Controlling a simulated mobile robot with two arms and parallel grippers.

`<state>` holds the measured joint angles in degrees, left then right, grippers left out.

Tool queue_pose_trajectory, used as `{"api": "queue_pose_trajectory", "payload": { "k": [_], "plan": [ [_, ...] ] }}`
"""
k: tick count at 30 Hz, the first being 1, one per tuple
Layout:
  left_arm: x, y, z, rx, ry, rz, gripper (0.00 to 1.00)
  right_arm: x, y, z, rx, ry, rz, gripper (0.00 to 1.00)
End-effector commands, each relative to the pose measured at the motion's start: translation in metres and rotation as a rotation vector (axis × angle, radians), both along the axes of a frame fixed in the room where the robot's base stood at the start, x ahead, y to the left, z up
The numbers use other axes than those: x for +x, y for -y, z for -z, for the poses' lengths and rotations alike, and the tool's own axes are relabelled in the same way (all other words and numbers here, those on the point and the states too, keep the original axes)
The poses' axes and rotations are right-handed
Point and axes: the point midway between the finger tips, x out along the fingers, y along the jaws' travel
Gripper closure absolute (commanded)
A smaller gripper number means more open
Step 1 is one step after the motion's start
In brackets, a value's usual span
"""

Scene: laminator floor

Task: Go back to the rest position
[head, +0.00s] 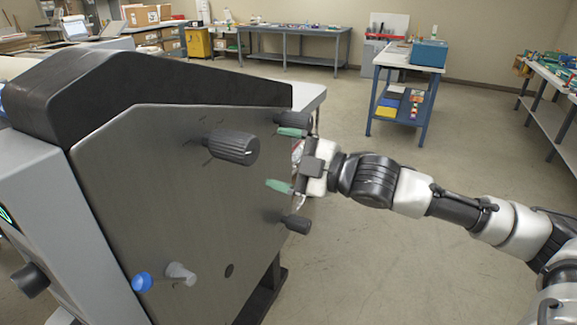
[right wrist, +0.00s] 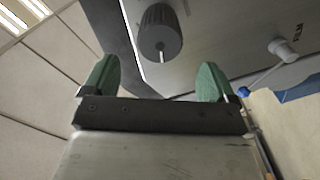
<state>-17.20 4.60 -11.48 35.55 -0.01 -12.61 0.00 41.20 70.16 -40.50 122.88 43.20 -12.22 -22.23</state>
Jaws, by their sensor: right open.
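My right gripper (head: 283,160) is in front of the side panel of the laminator (head: 130,190), close to its right end. Its two green fingers are spread apart with nothing between them. The right wrist view shows the same open gripper (right wrist: 158,85), with a black knob (right wrist: 160,32) of the machine beyond the fingers. My right arm reaches in from the right edge of the head view. My left gripper does not show.
The panel carries a large black knob (head: 232,148), a lower black knob (head: 297,223), a blue knob (head: 142,282) and a grey knob (head: 181,273). A blue cart (head: 398,60) stands further back. A workbench (head: 293,30) lines the back wall. The floor (head: 400,270) at right is clear.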

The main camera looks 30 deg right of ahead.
Motion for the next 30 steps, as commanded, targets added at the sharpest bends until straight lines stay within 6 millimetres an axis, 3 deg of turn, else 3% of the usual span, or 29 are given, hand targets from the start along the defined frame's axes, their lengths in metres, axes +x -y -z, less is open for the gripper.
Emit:
{"api": "queue_pose_trajectory", "payload": {
  "k": [7, 22, 26, 29, 30],
  "plan": [
    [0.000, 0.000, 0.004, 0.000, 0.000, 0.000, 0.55, -0.009, 0.006, 0.000, 0.001, -0.001, -0.001, 0.12],
    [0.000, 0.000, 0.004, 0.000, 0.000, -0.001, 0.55, -0.005, 0.008, 0.004, 0.008, -0.008, 0.008, 0.12],
    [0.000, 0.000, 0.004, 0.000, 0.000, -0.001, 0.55, 0.025, 0.024, 0.035, 0.059, -0.060, 0.076, 0.12],
    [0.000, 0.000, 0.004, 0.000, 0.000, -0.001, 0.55, 0.058, 0.047, 0.089, 0.121, -0.141, 0.177, 0.12],
    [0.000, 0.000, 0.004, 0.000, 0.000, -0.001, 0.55, 0.069, 0.057, 0.116, 0.145, -0.181, 0.223, 0.12]
  ]
}}
